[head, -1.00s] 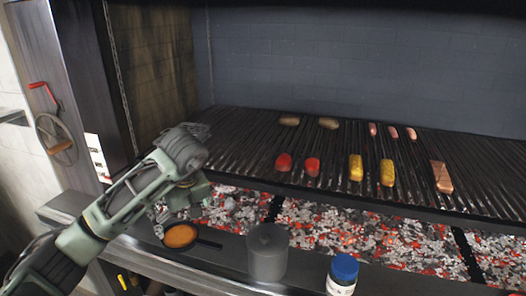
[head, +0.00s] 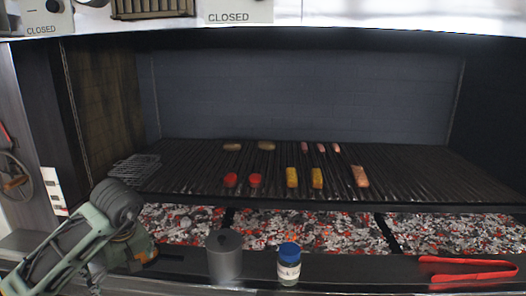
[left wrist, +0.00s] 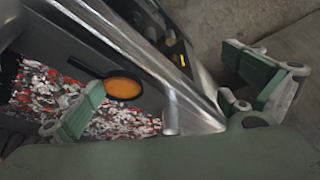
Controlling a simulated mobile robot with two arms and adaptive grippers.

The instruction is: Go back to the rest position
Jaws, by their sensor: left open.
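My left gripper (head: 135,250) is at the lower left in the head view, low over the front ledge, partly hidden by its own arm. In the left wrist view its two green fingers stand wide apart (left wrist: 182,98), with nothing between them held. A small dark pan of orange sauce (left wrist: 122,88) shows beyond the fingers on the ledge, apart from them. In the head view the pan is mostly hidden by my arm. My right gripper is not in view.
The grill grate (head: 420,180) holds potatoes, tomatoes, corn, sausages and a salmon-coloured piece above glowing coals (head: 310,232). A wire rack (head: 135,168) lies at the grate's left.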

